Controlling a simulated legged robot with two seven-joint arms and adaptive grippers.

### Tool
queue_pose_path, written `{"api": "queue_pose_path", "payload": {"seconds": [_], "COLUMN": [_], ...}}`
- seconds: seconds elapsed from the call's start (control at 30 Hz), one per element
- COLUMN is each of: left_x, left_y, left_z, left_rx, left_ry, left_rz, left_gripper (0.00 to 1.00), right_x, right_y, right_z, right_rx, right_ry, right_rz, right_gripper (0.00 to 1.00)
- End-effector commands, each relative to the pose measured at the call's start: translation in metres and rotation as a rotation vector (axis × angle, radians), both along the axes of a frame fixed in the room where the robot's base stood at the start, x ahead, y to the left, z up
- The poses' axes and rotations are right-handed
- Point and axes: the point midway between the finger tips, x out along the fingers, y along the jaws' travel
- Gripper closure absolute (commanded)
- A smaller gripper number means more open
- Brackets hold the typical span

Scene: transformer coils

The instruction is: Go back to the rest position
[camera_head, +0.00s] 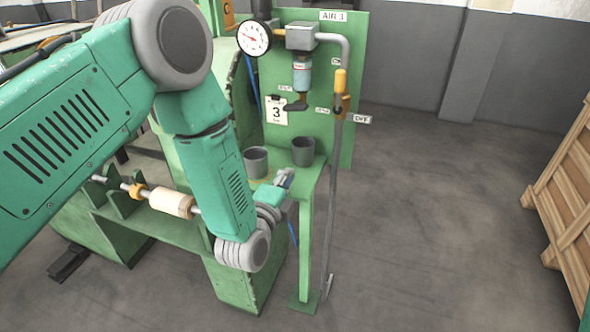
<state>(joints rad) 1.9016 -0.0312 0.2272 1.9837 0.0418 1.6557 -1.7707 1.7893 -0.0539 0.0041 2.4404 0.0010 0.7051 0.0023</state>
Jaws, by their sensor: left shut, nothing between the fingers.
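My left arm comes in from the left and reaches over the green machine. My left gripper (286,178) is small in view, shut and empty, at the edge of the small green stand beside the two grey cups. Part of the gripper is hidden behind my wrist.
The green machine (120,222) carries a shaft with a pale coil (172,202). A left grey cup (256,162) and a right grey cup (303,151) stand near my gripper. A wooden crate (565,195) stands right; floor between is clear.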

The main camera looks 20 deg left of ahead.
Motion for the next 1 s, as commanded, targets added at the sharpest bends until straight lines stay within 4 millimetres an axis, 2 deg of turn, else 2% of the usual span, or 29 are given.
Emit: {"api": "queue_pose_path", "payload": {"seconds": [0.2,0.3,0.57,0.63,0.67,0.77,0.83,0.9,0.97,1.0], "left_x": [-0.041,-0.053,-0.064,-0.066,-0.068,-0.082,-0.101,-0.130,-0.159,-0.181], "left_y": [0.003,0.002,0.000,0.002,0.003,0.010,0.019,0.029,0.039,0.046], "left_z": [0.001,0.001,0.002,-0.005,-0.011,-0.047,-0.085,-0.127,-0.160,-0.180], "left_rx": [0.002,0.003,0.003,-0.019,-0.038,-0.165,-0.302,-0.463,-0.601,-0.690], "left_ry": [0.000,-0.001,0.000,0.024,0.047,0.192,0.351,0.536,0.690,0.786], "left_rz": [-0.001,-0.001,0.000,-0.002,-0.003,0.001,0.032,0.101,0.196,0.274], "left_gripper": [1.00,1.00,1.00,1.00,1.00,1.00,1.00,1.00,1.00,1.00], "right_x": [0.000,0.000,0.000,0.000,0.000,0.000,0.000,0.000,0.000,0.000], "right_y": [0.001,0.001,0.000,0.000,0.000,0.000,0.000,0.001,0.001,0.001], "right_z": [-0.004,-0.005,-0.005,-0.007,-0.008,-0.013,-0.019,-0.025,-0.030,-0.033], "right_rx": [0.001,0.001,0.001,0.000,0.000,0.000,0.000,0.000,0.000,0.000], "right_ry": [0.000,0.000,0.000,0.000,0.000,0.000,0.000,0.000,0.000,0.000], "right_rz": [0.001,0.001,0.001,0.001,0.001,0.000,0.001,0.001,0.001,0.001], "right_gripper": [0.60,0.60,0.60,0.60,0.60,0.60,0.60,0.60,0.60,0.60]}}
